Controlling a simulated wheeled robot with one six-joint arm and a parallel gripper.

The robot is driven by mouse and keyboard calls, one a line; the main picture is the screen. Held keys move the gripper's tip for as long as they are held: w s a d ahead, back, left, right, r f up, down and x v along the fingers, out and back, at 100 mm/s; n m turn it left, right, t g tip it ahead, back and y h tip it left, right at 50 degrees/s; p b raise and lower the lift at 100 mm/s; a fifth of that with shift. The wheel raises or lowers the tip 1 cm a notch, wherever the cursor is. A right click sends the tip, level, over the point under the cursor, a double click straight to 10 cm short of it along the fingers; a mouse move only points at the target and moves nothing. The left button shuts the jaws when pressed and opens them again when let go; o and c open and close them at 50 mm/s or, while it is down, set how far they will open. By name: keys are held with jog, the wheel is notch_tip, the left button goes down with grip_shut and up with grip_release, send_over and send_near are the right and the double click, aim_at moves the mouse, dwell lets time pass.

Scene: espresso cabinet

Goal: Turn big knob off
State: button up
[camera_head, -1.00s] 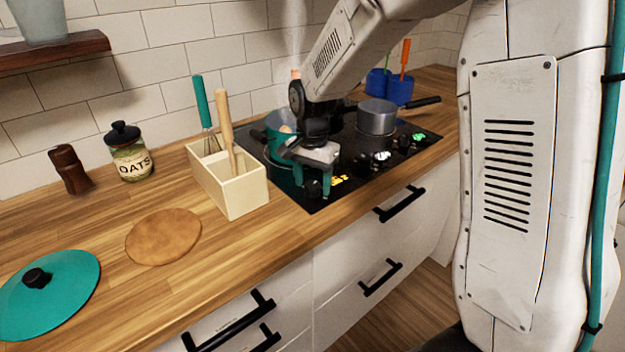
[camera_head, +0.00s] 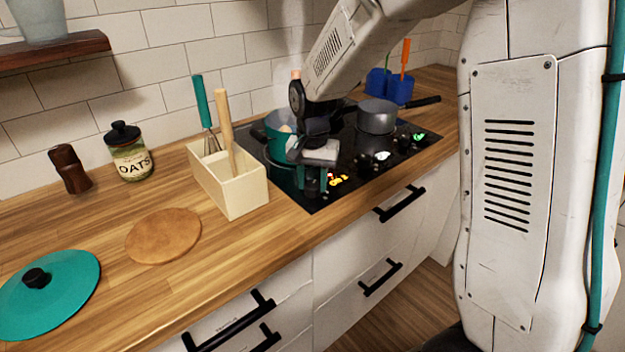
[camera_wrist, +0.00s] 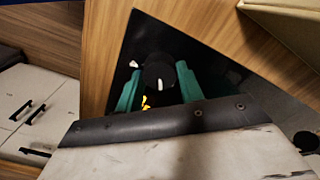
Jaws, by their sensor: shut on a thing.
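The black round knob (camera_wrist: 158,70) with a white mark is on the front left of the dark glass cooktop (camera_head: 322,200). In the wrist view it sits between the two teal fingers of my gripper (camera_wrist: 157,87), which is shut on it. In the head view my gripper (camera_head: 312,186) is low over the cooktop's front left part, and its fingers hide most of this knob. Yellow lit marks (camera_head: 345,180) glow just right of the fingers.
A teal pot (camera_head: 279,128) stands close behind my gripper. A grey pan (camera_head: 376,117) stands to the right, behind another knob (camera_head: 382,157) and a green light (camera_head: 420,137). A wooden utensil box (camera_head: 238,196) is just left of the cooktop.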

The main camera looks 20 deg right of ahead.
aim_at(312, 184)
jog(key=n, duration=0.6)
jog(key=shift+w, duration=0.1)
jog(key=n, duration=0.6)
jog(key=shift+n, duration=0.3)
dwell(0.3)
jog(key=o, duration=1)
jog(key=shift+a, duration=0.1)
jog(key=shift+r, duration=0.1)
jog(key=shift+r, duration=3.85)
